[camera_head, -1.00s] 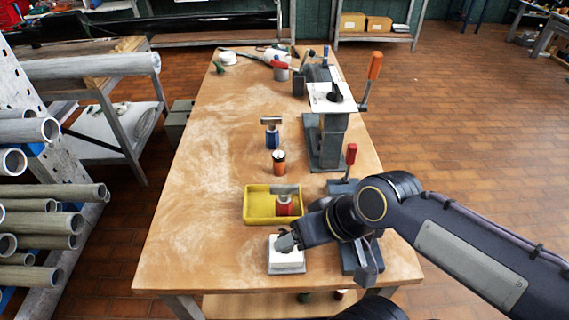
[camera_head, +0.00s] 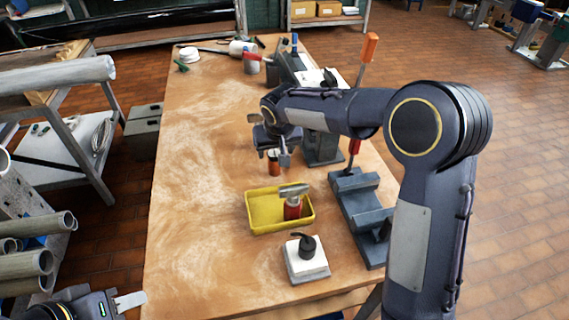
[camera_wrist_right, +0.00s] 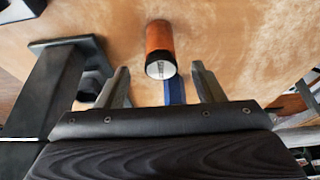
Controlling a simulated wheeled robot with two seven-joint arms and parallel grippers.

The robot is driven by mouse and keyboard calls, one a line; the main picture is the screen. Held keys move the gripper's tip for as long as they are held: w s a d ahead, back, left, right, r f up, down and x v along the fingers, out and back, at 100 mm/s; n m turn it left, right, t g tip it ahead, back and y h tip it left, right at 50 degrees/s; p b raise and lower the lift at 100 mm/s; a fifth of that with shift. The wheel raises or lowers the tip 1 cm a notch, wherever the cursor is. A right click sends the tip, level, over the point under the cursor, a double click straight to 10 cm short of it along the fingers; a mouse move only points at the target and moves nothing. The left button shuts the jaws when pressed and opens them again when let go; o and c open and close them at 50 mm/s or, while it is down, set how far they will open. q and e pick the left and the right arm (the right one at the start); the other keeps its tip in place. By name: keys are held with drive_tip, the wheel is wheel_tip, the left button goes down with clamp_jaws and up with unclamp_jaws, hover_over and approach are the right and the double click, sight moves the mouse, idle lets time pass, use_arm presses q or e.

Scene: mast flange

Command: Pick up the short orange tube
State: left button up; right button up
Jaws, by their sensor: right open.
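The short orange tube (camera_head: 273,168) stands upright on the wooden table, behind the yellow tray, partly covered by my right gripper (camera_head: 274,155). In the right wrist view the orange tube (camera_wrist_right: 160,40) shows its pale round end and lies ahead of the right gripper (camera_wrist_right: 163,80), roughly in line with the gap. The two fingers are spread and nothing is held between them. My left gripper (camera_head: 118,303) is at the bottom left, beside the table, only partly in frame; its opening cannot be made out.
A yellow tray (camera_head: 251,226) holds a red part with a grey T-shaped top (camera_head: 293,204). A white block with a black top (camera_head: 307,262) stands in front. A grey vise (camera_head: 358,213) is at right. A blue piece (camera_wrist_right: 174,92) shows between the fingers. The table's left side is clear.

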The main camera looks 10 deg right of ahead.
sight(275, 157)
drive_tip(key=p+x, duration=0.1)
drive_tip(key=x, duration=0.6)
drive_tip(key=shift+s+f, duration=0.15)
drive_tip(key=c, duration=1.1)
